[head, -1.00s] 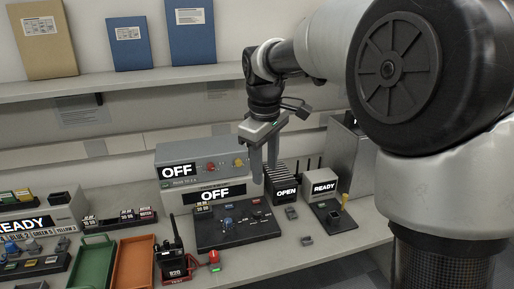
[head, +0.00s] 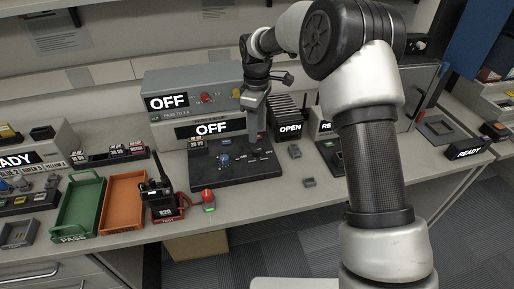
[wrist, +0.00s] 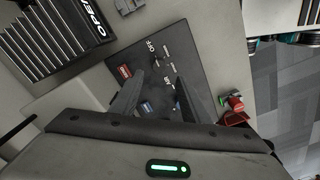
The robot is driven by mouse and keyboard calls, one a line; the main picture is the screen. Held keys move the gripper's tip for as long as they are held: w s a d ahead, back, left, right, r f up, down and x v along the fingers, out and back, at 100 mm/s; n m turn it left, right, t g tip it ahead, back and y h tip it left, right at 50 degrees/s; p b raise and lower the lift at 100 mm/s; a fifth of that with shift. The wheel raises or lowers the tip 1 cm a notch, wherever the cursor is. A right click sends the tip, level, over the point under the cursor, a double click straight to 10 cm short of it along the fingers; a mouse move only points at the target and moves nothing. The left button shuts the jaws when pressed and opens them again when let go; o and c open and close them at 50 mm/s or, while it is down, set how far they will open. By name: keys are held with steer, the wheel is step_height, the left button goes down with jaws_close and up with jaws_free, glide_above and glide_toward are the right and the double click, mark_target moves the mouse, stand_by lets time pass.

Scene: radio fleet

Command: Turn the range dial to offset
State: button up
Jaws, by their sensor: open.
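A dark control panel (head: 262,171) lies on the bench in front of two grey boxes with OFF displays. I cannot read which control is the range dial. My gripper (head: 256,132) hangs fingers down over the panel's back right part, open and empty. In the wrist view, the panel (wrist: 178,58) shows beyond my open fingers (wrist: 157,82), with a red button (wrist: 124,72), a small lever and OFF lettering. The gripper body and fingers hide part of the panel there.
A black radio (head: 160,185) stands at the panel's left, by an orange tray (head: 122,203) and a green tray (head: 80,210). A red-topped item (head: 208,198) sits in front. A ribbed rack with an OPEN display (head: 290,128) stands right of my gripper.

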mark_target(257, 150)
step_height(257, 150, down, 8)
steer(key=shift+f+b, duration=0.15)
steer(key=shift+b, duration=0.2)
steer(key=c, duration=1.1)
